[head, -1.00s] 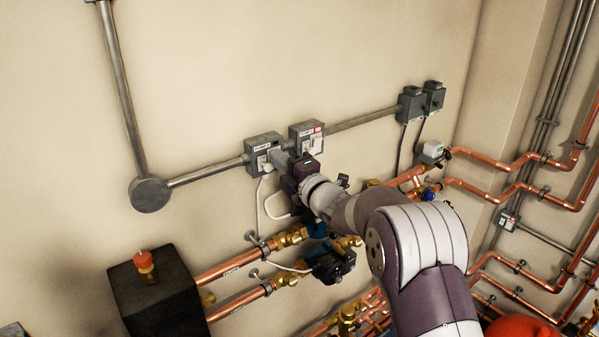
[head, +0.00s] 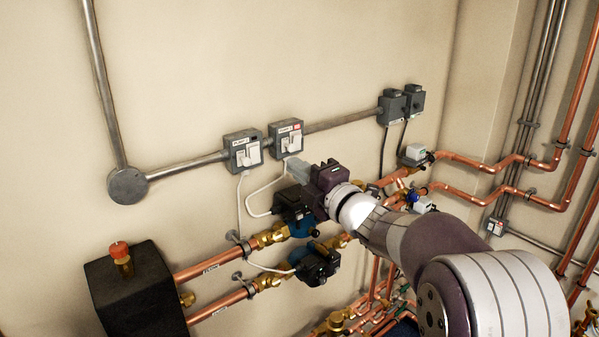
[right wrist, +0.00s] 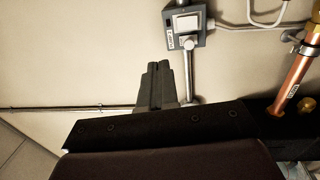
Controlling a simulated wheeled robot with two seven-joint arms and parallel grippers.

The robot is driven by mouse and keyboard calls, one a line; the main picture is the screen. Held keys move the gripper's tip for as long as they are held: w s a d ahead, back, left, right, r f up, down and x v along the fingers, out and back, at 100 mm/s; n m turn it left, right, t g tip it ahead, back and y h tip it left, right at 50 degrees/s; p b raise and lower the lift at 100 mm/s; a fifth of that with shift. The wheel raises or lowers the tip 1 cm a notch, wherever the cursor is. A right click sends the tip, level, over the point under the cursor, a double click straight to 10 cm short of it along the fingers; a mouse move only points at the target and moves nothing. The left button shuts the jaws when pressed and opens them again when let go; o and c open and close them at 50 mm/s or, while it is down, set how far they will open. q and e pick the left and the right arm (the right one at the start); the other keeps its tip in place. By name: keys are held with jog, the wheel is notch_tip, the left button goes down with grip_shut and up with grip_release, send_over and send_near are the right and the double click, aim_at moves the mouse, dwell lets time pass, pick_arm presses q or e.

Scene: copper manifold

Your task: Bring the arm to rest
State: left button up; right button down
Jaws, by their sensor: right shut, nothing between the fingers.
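My right gripper (head: 296,168) is in the middle of the head view, in front of the wall just below the right-hand pump switch box (head: 286,139). Its fingers are together and hold nothing. In the right wrist view the closed fingers (right wrist: 158,84) point up the picture, with a grey switch box (right wrist: 186,22) beyond them to the right. The left-hand pump switch box (head: 243,151) is clear of the gripper in the head view. My left gripper is in neither view.
Two dark pumps sit on copper pipes below the gripper, the upper one (head: 292,203) close beneath it. A black box with a red cap (head: 135,290) stands at lower left. Copper pipes (head: 480,165) run along the right.

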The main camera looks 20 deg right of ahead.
jog(key=s+d+f+m+g+h, duration=0.3)
jog(key=f+m+g+h, duration=0.1)
jog(key=f+m, duration=0.45)
jog(key=s+d+f+m+g+h, duration=0.3)
jog(key=d+f+m+g+h, duration=0.1)
jog(key=f+m, duration=0.5)
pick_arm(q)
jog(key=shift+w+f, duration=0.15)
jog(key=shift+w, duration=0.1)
pick_arm(e)
jog(key=s+a+f+m+g, duration=0.1)
jog(key=s+a+f+g, duration=0.2)
jog(key=s, duration=0.3)
jog(key=s+a+f+m+g+y, duration=0.1)
jog(key=s+a+f+m+g, duration=0.1)
jog(key=s+f, duration=0.3)
jog(key=s+a+f+m+g, duration=0.1)
jog(key=s+a+f+g, duration=0.2)
jog(key=s, duration=0.5)
jog(key=shift+s+a+f+g, duration=0.35)
jog(key=shift+a+f+g, duration=0.05)
jog(key=shift+a+f, duration=0.4)
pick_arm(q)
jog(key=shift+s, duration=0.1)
pick_arm(e)
jog(key=shift+s+d, duration=0.1)
jog(key=c, duration=1.8)
grip_release()
